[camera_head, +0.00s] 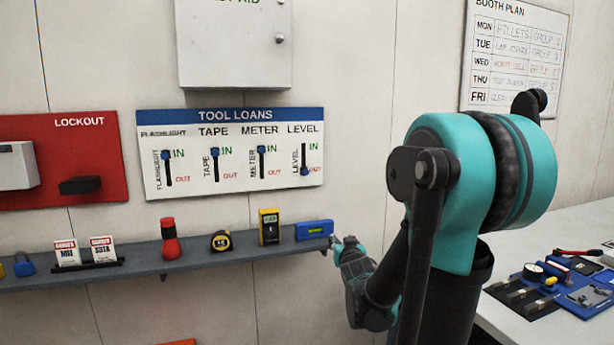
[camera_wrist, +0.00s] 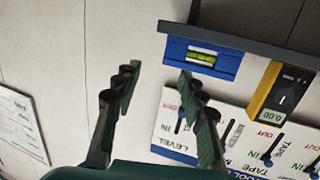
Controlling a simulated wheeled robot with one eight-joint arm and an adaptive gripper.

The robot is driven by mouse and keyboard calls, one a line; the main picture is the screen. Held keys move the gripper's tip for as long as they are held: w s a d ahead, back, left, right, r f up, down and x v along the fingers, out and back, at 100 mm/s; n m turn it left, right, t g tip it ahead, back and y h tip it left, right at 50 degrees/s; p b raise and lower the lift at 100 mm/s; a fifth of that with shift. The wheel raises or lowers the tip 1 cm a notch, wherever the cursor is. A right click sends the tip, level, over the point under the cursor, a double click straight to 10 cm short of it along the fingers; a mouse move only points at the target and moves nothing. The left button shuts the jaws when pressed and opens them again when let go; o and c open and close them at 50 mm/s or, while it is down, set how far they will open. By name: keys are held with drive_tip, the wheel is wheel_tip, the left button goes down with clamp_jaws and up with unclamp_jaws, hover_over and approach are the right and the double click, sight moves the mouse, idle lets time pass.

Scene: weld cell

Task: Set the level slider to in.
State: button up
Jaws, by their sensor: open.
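The level slider (camera_head: 304,171) is at the right end of the white Tool Loans board (camera_head: 235,190). Its blue knob is at the bottom of its slot, beside the red OUT. The flashlight, tape and meter sliders have their knobs at the top, by IN. My gripper (camera_head: 340,243) is beside the right end of the shelf, below and right of the board. In the wrist view, which is turned about upside down, my gripper (camera_wrist: 159,75) is open and empty. Its right finger partly covers the board near the level slot (camera_wrist: 180,124).
A blue spirit level (camera_head: 314,230) lies at the right end of the grey shelf (camera_head: 140,263), close to my gripper. A yellow meter (camera_head: 269,227), a tape measure (camera_head: 221,241) and a red flashlight (camera_head: 169,240) stand along it. A white cabinet (camera_head: 234,45) hangs above the board.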

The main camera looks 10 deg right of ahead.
drive_tip(key=w+a+r+n+t+y, duration=0.1)
drive_tip(key=w+a+r+t+y, duration=0.1)
drive_tip(key=w+r+t, duration=0.3)
drive_tip(key=n+y, duration=0.2)
drive_tip(key=y, duration=0.2)
approach(306, 173)
drive_tip(key=shift+t, duration=0.3)
drive_tip(key=x, duration=0.9)
drive_tip(key=shift+w+f, duration=0.15)
drive_tip(key=shift+f, duration=0.05)
clamp_jaws()
